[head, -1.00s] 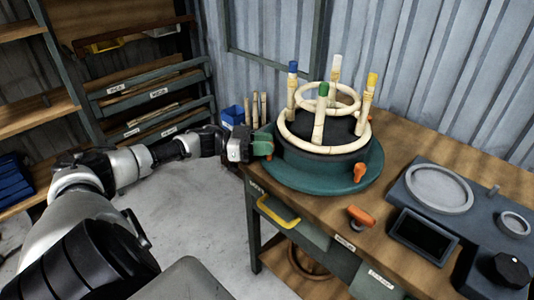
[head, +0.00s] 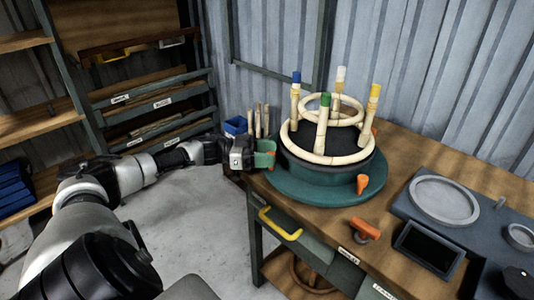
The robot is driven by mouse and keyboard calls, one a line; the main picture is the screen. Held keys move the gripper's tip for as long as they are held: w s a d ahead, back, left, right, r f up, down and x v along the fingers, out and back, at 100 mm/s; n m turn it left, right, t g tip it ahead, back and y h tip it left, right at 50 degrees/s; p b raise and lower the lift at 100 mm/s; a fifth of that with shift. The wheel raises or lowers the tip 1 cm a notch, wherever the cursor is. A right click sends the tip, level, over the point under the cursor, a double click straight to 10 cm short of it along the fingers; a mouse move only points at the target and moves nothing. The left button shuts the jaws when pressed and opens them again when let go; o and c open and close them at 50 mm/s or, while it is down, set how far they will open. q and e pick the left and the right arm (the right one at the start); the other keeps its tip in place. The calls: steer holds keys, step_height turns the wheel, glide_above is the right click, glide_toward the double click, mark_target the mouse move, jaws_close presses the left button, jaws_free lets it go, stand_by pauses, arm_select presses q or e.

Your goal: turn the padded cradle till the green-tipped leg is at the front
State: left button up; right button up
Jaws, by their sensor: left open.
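The padded cradle (head: 367,165) is a dark, round drum on a green round base (head: 310,194), standing on the wooden bench. It carries a pale rattan frame (head: 327,158) with upright legs. The green-tipped leg (head: 322,128) stands near the front, slightly left of the frame's middle. The blue-tipped leg (head: 295,98) is at the left, the white-tipped leg (head: 338,87) at the back and the yellow-tipped leg (head: 374,105) at the right. Orange handles (head: 362,184) stick out from the cradle. My left gripper (head: 268,154) is open at the cradle's left side, by another orange handle. My right gripper is out of view.
A blue bin (head: 235,126) and several upright sticks (head: 258,120) are behind my left gripper. An orange-handled item (head: 365,229) lies at the bench's front. A grey panel with a round dish (head: 444,200) and a dark screen (head: 427,249) fills the right.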

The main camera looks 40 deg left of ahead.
arm_select(q)
steer(key=v, duration=1.1)
steer(key=shift+d, duration=0.1)
steer(key=shift+c, duration=0.5)
